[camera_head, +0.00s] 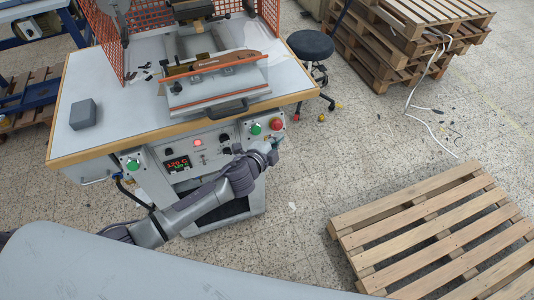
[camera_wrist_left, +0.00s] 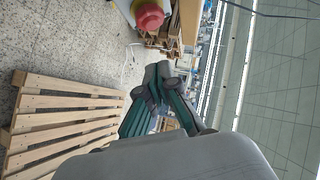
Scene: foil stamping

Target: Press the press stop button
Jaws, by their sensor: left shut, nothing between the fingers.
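The red stop button (camera_head: 276,124) sits at the right end of the press's front control panel, beside a green button (camera_head: 256,129). My left gripper (camera_head: 274,144) is just below the red button in the head view, in front of the panel. In the left wrist view the red button (camera_wrist_left: 149,16) shows large at the top, beyond the shut, empty fingers of my left gripper (camera_wrist_left: 157,72). The fingers appear apart from the button. My right gripper is not in view.
A red lamp (camera_head: 198,143), a display (camera_head: 178,164) and another green button (camera_head: 133,165) are on the panel. The press (camera_head: 215,85) and a grey box (camera_head: 83,114) stand on the table (camera_head: 130,128). A stool (camera_head: 310,44) and pallets (camera_head: 440,230) stand to the right.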

